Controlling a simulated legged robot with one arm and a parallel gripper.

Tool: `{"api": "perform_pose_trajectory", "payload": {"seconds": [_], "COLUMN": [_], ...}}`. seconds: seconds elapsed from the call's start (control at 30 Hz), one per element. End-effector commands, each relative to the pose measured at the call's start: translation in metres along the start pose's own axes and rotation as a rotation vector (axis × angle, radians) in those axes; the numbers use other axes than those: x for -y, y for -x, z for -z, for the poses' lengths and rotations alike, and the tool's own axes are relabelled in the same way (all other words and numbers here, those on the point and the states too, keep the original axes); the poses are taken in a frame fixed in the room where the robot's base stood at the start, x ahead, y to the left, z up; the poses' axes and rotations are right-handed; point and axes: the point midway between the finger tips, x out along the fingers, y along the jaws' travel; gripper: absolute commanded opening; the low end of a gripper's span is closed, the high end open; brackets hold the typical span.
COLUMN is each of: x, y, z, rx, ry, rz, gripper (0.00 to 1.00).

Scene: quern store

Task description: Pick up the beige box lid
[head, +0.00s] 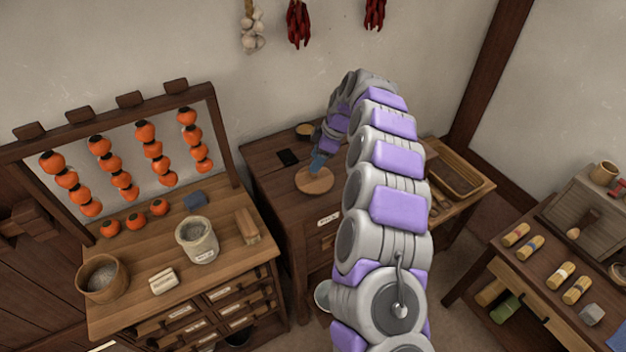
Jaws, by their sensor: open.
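A round, flat, light-wood disc (313,183), which looks like the beige box lid, lies on the dark wooden cabinet top in the middle of the head view. My gripper (317,168) is open and points down over the disc, at its upper middle. The fingertips are small and partly merge with the disc, so I cannot tell whether they touch it. My arm comes up from the lower right and bends over to the cabinet.
A small round container (304,129) and a black flat piece (288,157) are behind the disc. The left bench (225,245) holds a pale crock (197,241), a bowl (103,278) and persimmons. A wooden tray (453,178) lies to the right of my arm.

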Motion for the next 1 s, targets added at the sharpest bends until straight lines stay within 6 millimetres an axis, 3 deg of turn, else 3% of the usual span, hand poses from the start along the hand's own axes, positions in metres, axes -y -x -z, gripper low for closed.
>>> {"api": "perform_pose_trajectory", "payload": {"seconds": [0.3,0.63,1.0], "x": [0.003,0.003,0.003], "y": [-0.032,-0.046,-0.042], "z": [-0.020,-0.006,-0.013], "rx": [-0.018,-0.004,-0.012], "ry": [-0.003,-0.002,-0.003], "rz": [0.003,-0.001,0.000], "gripper": [0.53,0.53,0.18]}}
